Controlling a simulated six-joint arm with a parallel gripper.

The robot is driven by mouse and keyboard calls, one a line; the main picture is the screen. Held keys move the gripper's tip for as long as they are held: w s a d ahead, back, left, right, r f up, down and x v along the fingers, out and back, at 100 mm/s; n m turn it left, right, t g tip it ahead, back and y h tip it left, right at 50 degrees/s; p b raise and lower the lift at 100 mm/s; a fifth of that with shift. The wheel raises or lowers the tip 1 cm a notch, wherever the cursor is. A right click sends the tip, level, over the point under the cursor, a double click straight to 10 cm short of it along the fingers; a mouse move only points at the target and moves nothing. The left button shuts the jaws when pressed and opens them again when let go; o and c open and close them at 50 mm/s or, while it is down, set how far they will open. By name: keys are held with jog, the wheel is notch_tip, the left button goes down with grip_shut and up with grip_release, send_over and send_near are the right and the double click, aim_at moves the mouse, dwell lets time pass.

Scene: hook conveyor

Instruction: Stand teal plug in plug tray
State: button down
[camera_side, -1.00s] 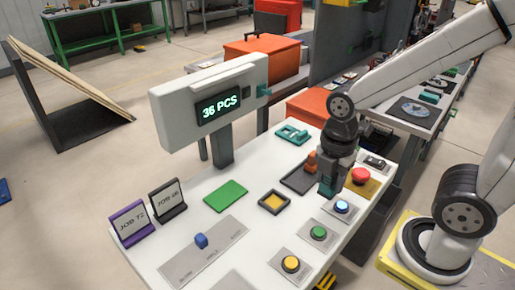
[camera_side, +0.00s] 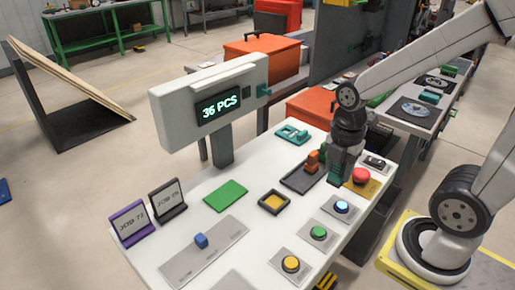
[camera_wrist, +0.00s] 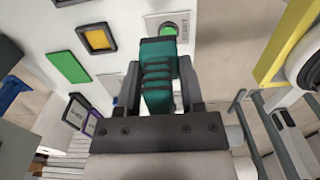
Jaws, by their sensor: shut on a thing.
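My gripper (camera_side: 340,178) is shut on the teal plug, which shows between the two fingers in the wrist view (camera_wrist: 158,75). The plug has dark ridges across it. In the side view the gripper points down above the right part of the white table, beside the dark plug tray (camera_side: 296,182). An orange plug (camera_side: 312,160) stands at the tray's far end, close to the left of the gripper. In the side view the fingers hide most of the teal plug, and I cannot tell its exact gap to the table.
A red button (camera_side: 361,175) on a yellow plate is close to the right of the gripper. Blue (camera_side: 342,207), green (camera_side: 319,232) and yellow (camera_side: 291,264) buttons line the front edge. A yellow-centred dark frame (camera_side: 274,201) and a green mat (camera_side: 226,195) lie left of the tray.

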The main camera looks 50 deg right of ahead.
jog(key=shift+s+d, duration=0.15)
jog(key=shift+d, duration=1.55)
jog(key=w+f, duration=0.2)
jog(key=w, duration=0.2)
jog(key=w+d+f, duration=0.1)
jog(key=w+f, duration=0.2)
jog(key=w, duration=0.1)
jog(key=w+d+f, duration=0.1)
jog(key=w+f, duration=0.2)
jog(key=w, duration=0.1)
jog(key=shift+w+f, duration=0.15)
jog(key=shift+w, duration=0.05)
jog(key=shift+w+d+f, duration=0.15)
jog(key=shift+w+f, duration=0.3)
jog(key=shift+f, duration=0.05)
jog(key=shift+w+f, duration=0.2)
jog(key=shift+f, duration=1.6)
